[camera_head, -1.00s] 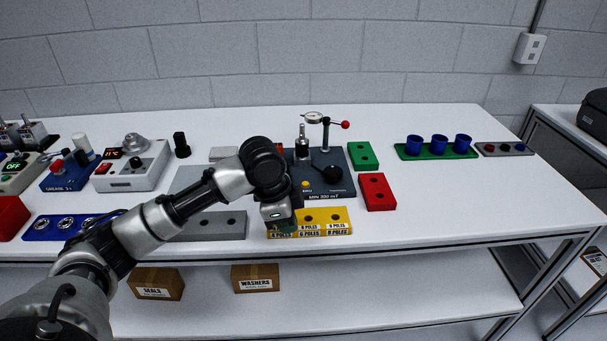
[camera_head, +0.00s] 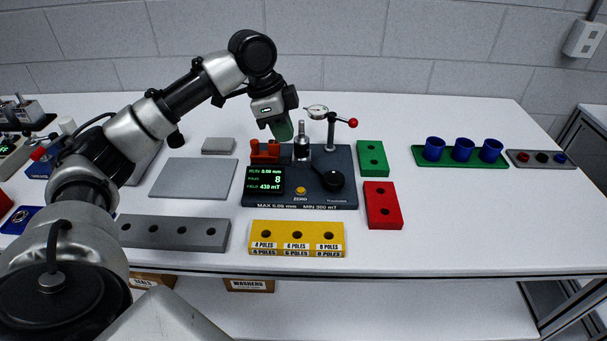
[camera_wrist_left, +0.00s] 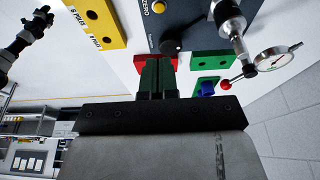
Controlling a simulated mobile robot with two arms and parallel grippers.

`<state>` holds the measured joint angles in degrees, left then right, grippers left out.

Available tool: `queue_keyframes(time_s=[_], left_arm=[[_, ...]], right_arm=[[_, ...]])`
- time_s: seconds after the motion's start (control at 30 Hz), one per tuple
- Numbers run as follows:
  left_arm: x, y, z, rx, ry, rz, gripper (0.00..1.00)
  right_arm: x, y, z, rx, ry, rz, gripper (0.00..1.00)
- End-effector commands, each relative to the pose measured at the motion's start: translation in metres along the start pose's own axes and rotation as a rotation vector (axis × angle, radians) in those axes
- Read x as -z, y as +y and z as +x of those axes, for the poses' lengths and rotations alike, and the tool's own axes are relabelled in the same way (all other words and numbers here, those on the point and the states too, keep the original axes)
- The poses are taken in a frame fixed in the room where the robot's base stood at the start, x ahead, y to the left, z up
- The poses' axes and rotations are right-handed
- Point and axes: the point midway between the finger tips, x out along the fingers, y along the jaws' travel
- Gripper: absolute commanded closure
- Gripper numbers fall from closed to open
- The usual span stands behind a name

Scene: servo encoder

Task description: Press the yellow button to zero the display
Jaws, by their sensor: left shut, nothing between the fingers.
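The yellow button (camera_head: 300,190) sits on the front of the dark blue instrument base (camera_head: 330,200), above the word ZERO. It also shows in the left wrist view (camera_wrist_left: 159,7), near the top edge.
A dial gauge (camera_head: 317,112) on a post with a red knob and a black knob (camera_head: 333,180) stand right of the button. A yellow block (camera_head: 297,240) lies in front. Red (camera_head: 382,205) and green (camera_head: 372,158) blocks lie to the right. A grey plate (camera_head: 194,178) lies left.

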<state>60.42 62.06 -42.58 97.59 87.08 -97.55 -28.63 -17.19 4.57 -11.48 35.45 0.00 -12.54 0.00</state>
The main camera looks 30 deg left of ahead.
Motion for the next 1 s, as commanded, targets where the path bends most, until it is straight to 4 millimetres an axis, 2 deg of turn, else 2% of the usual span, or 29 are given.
queue_keyframes(time_s=[0.2,0.33,0.8,1.0], left_arm=[[0.0,0.0,0.003,0.0,-0.001,0.0,1.0],[0.0,0.0,0.015,-0.001,-0.001,0.0,1.0],[-0.002,0.0,0.109,-0.002,-0.003,-0.001,1.0],[-0.01,0.001,0.132,-0.001,-0.002,-0.001,1.0]], right_arm=[[0.0,0.0,0.0,0.0,0.0,0.0,0.57],[0.0,0.0,0.0,0.0,0.0,0.0,0.57],[0.001,0.0,-0.003,0.0,0.0,0.0,0.57],[0.001,0.0,-0.005,0.0,0.0,0.001,0.57]])
